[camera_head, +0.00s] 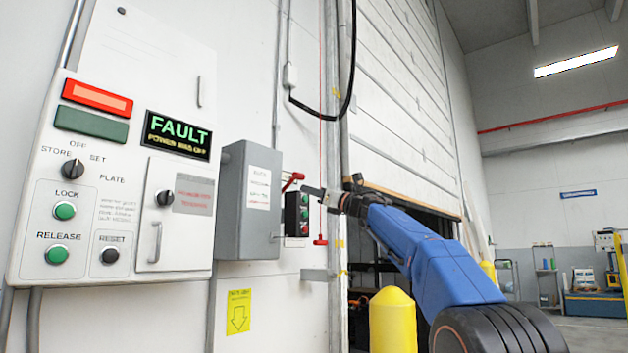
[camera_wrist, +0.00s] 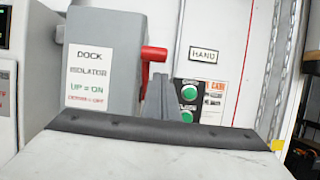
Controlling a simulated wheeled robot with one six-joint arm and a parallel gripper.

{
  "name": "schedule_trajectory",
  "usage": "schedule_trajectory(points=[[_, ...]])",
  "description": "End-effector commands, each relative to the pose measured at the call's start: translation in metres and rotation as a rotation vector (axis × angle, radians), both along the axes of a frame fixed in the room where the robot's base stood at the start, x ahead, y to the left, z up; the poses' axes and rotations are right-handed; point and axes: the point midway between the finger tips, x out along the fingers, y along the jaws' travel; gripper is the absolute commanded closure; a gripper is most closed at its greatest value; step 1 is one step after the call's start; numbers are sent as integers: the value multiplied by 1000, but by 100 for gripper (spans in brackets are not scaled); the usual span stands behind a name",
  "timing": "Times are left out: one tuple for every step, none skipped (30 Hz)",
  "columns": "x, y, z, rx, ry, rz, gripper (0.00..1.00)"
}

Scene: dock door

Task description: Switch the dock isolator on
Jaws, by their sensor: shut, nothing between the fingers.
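The dock isolator is a grey box (camera_head: 250,200) on the wall, also at the upper left in the wrist view (camera_wrist: 108,30). Its label (camera_wrist: 89,77) reads DOCK ISOLATOR, UP = ON, and a red line below it. A red handle (camera_head: 293,179) sticks out of the box's right side and slants upward to its tip; its red top shows in the wrist view (camera_wrist: 153,53). My gripper (camera_head: 304,190) is shut and empty, just right of the handle. In the wrist view its fingertips (camera_wrist: 160,80) overlap the handle's lower part. I cannot tell whether they touch.
A control panel (camera_head: 120,185) at left has a display (camera_head: 177,136) reading FAULT. A button box (camera_head: 297,213) with green buttons sits right behind my fingers. A red pull cord (camera_head: 320,120) hangs close by. A yellow bollard (camera_head: 392,322) stands below my arm.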

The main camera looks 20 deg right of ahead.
Motion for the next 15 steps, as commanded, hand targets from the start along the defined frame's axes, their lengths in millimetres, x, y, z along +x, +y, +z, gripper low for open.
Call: schedule_trajectory(points=[[1, -2, -1, 1, -3, -1, 100], [-5, -4, 4, 0, -6, -2, 100], [-9, -7, 6, -1, -7, -3, 100], [-11, -9, 8, -1, -7, -3, 100], [-13, -11, 9, -1, -7, -3, 100], [-17, -13, 11, 0, -6, -4, 100], [-19, -16, 13, 0, -6, -5, 100], [-22, -18, 15, -1, -7, -5, 100], [-27, -21, 18, -1, -7, -5, 100], [-30, -23, 20, -1, -8, -5, 100], [-33, -25, 22, -1, -8, -5, 100], [-38, -28, 25, 0, -8, -4, 100], [-41, -31, 26, -1, -8, -5, 100], [-45, -34, 29, -1, -8, -6, 100], [-49, -38, 32, -1, -8, -6, 100]])
